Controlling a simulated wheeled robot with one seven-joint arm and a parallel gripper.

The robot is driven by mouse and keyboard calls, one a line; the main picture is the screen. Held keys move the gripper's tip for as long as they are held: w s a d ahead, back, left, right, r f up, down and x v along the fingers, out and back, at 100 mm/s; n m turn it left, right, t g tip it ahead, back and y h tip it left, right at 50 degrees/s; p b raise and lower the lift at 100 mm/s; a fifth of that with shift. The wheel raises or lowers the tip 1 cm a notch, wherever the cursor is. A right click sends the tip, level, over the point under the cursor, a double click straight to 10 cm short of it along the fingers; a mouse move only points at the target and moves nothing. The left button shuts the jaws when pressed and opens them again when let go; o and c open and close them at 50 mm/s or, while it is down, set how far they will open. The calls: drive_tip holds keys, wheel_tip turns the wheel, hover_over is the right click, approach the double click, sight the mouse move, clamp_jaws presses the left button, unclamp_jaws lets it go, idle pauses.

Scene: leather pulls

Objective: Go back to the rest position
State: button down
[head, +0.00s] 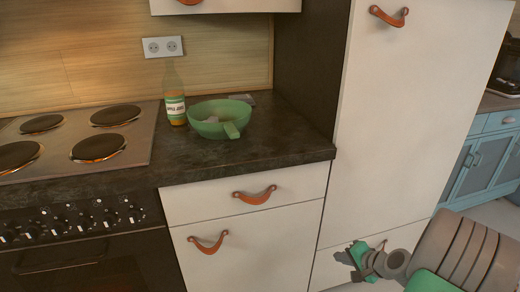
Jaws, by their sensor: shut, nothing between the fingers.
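My gripper (354,258) shows at the bottom right in the head view, on the end of my folded arm. Its green fingers are shut with nothing between them. It is in front of the lower part of the tall white cabinet (395,130) and apart from the counter. No object is held.
The dark counter (240,165) carries a green bowl (205,122) and a bottle (175,100). A stove (85,145) with several hotplates stands at left. White drawers (290,187) with leather pulls (254,196) are below the counter. A blue cabinet (488,160) stands far right.

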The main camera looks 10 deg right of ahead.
drive_tip(key=s+a+r+n+g+p, duration=0.15)
drive_tip(key=a+r+n+p, duration=0.4)
drive_tip(key=r, duration=0.55)
drive_tip(key=a+r+n+g+p, duration=0.25)
drive_tip(key=a+r+p, duration=0.35)
drive_tip(key=a+r, duration=0.45)
drive_tip(key=s+a+r+n+g+h+p, duration=0.1)
drive_tip(key=s+a+r+p, duration=0.3)
drive_tip(key=r, duration=0.5)
drive_tip(key=s+a+r+n+g+h+p, duration=0.1)
drive_tip(key=s+a+r+n+p, duration=0.2)
drive_tip(key=s+r+p, duration=0.3)
wheel_tip(320, 180, up, 4)
drive_tip(key=shift+s+a+f+n, duration=0.2)
drive_tip(key=shift+s+a+n, duration=0.2)
drive_tip(key=shift+a, duration=0.15)
drive_tip(key=c, duration=2.1)
unclamp_jaws()
drive_tip(key=shift+w, duration=0.1)
